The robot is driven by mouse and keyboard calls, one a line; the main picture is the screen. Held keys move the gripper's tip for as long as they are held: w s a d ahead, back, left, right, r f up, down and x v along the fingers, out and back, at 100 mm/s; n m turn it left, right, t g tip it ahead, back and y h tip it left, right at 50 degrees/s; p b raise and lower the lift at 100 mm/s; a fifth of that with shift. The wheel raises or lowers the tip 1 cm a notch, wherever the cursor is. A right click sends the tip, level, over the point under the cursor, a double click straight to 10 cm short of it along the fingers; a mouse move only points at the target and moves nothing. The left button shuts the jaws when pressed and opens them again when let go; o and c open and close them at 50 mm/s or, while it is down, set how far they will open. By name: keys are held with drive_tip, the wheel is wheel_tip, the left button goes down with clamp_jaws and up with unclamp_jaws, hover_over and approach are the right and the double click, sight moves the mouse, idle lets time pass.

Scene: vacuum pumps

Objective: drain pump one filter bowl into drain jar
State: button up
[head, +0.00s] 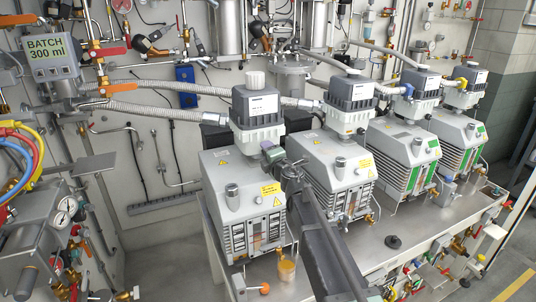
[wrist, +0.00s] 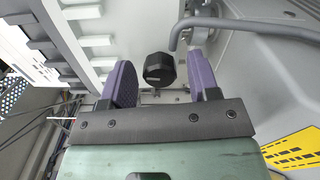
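The nearest pump (head: 225,215), at the left of the row, carries a filter bowl (head: 258,137), a light ribbed housing with a dark grey cap on top. My gripper (head: 268,148) is right beside the lower edge of this housing, partly hidden by my arm. In the wrist view my gripper (wrist: 162,80) is open, its two purple pads apart. A black faceted knob (wrist: 159,69) shows between the pads, with a gap on each side; I cannot tell its depth relative to the fingertips.
Several similar pumps (head: 405,150) stand to the right on the same bench (head: 375,255). A bent grey pipe (wrist: 240,24) passes just right of the knob. A ribbed hose (head: 165,112) joins the filter from the left. A display (head: 48,52) reads BATCH 300 ml.

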drive_tip(key=shift+s+d, duration=0.1)
drive_tip(key=shift+s, duration=0.05)
drive_tip(key=shift+v, duration=0.85)
drive_tip(key=v, duration=0.6)
idle(0.4)
